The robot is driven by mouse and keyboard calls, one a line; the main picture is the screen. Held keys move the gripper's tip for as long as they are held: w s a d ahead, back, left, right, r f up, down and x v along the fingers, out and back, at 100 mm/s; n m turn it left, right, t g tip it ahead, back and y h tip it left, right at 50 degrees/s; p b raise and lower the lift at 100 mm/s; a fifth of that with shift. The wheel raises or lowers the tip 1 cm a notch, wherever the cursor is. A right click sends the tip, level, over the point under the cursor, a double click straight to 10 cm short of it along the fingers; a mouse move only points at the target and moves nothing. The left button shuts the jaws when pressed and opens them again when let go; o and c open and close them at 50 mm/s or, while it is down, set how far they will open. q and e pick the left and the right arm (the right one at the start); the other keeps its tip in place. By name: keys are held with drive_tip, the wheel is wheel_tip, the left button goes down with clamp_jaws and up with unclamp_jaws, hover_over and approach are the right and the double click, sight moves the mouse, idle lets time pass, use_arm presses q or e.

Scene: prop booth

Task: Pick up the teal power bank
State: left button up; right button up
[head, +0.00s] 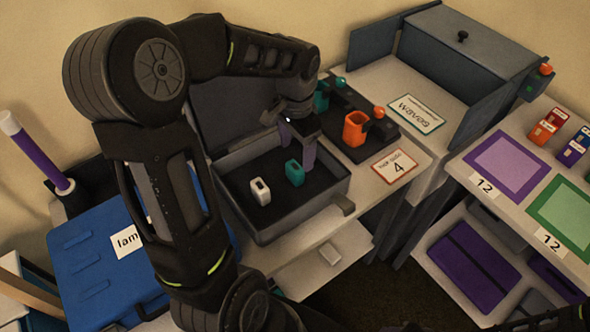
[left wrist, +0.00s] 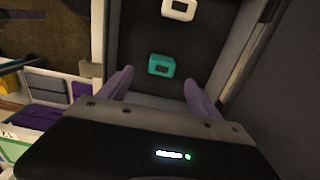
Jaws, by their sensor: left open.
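The teal power bank (head: 294,173) stands on the dark lining of an open grey case (head: 266,237), to the right of a white power bank (head: 260,191). In the left wrist view the teal power bank (left wrist: 162,65) is beyond my fingertips, and the white one (left wrist: 179,9) is farther up. My left gripper (head: 310,157) is inside or just above the case, close to the right of the teal power bank. Its purple fingers are open, with nothing between them in the left wrist view (left wrist: 160,85). My right gripper does not show.
The case's raised lid (head: 243,108) stands behind, partly hidden by my left arm. A black tray with an orange holder (head: 355,129) and a card reading 4 (head: 394,166) lie to the right. A blue case (head: 97,262) stands at left.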

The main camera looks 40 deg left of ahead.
sight(295, 166)
use_arm(q)
drive_tip(key=shift+f, duration=1.15)
drive_tip(key=shift+a+f+p, duration=0.15)
drive_tip(key=shift+f+p, duration=0.6)
drive_tip(key=shift+f, duration=1.9)
clamp_jaws()
drive_tip(key=shift+r, duration=0.15)
wheel_tip(295, 166, up, 10)
drive_tip(key=shift+f+b, duration=0.1)
drive_tip(key=shift+b, duration=0.55)
